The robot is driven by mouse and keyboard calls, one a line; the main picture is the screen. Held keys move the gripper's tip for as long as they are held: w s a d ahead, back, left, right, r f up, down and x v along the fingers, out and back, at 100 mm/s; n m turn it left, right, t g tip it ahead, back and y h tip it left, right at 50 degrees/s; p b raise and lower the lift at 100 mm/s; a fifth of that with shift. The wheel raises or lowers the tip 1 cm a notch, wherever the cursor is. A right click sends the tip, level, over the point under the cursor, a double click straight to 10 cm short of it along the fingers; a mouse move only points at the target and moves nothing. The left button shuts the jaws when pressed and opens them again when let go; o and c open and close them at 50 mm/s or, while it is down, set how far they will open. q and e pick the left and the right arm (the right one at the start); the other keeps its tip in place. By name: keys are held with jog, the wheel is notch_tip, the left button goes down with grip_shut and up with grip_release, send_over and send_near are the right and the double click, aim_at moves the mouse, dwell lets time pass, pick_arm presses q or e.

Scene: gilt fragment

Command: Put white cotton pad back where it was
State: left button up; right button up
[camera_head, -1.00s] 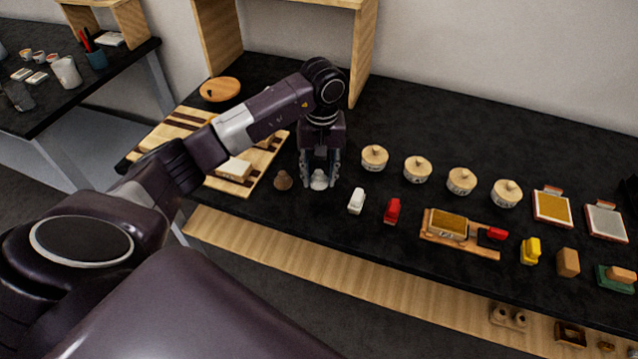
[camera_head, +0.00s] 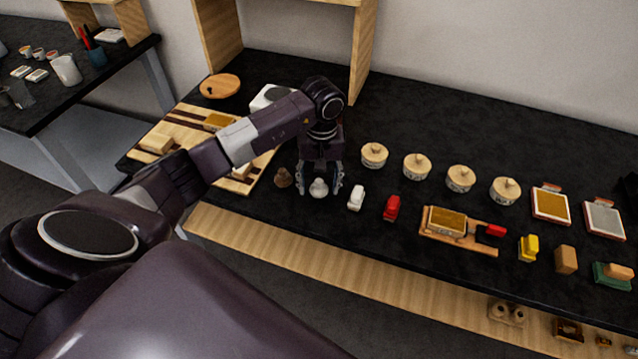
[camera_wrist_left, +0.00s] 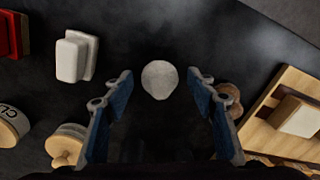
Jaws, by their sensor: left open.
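A rounded white pad (camera_head: 318,188), which I take as the white cotton pad, stands on the black tabletop. It also shows in the left wrist view (camera_wrist_left: 160,80), with a gap on both sides between it and my fingers. My left gripper (camera_head: 320,190) points down over it, open, one finger on each side. In the left wrist view the blue-padded fingertips (camera_wrist_left: 160,76) flank the pad without touching it. A similar brown pad (camera_head: 283,177) stands just left of it in the head view. My right gripper is not in view.
A white block (camera_head: 356,198) and a red block (camera_head: 392,208) stand to the right. Several lidded round pots (camera_head: 417,166) line the back. A striped wooden board (camera_head: 150,165) lies left, partly behind my arm. The tabletop's front edge is close.

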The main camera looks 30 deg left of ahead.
aim_at(321, 181)
pick_arm(q)
jog(key=shift+r, duration=0.2)
jog(key=shift+w+r, duration=0.1)
jog(key=shift+r, duration=0.2)
notch_tip(321, 181, up, 11)
jog(key=b, duration=0.3)
jog(key=shift+r, duration=0.15)
jog(key=shift+d, duration=0.1)
dwell(1.1)
jog(key=shift+d, duration=0.1)
jog(key=shift+c, duration=0.6)
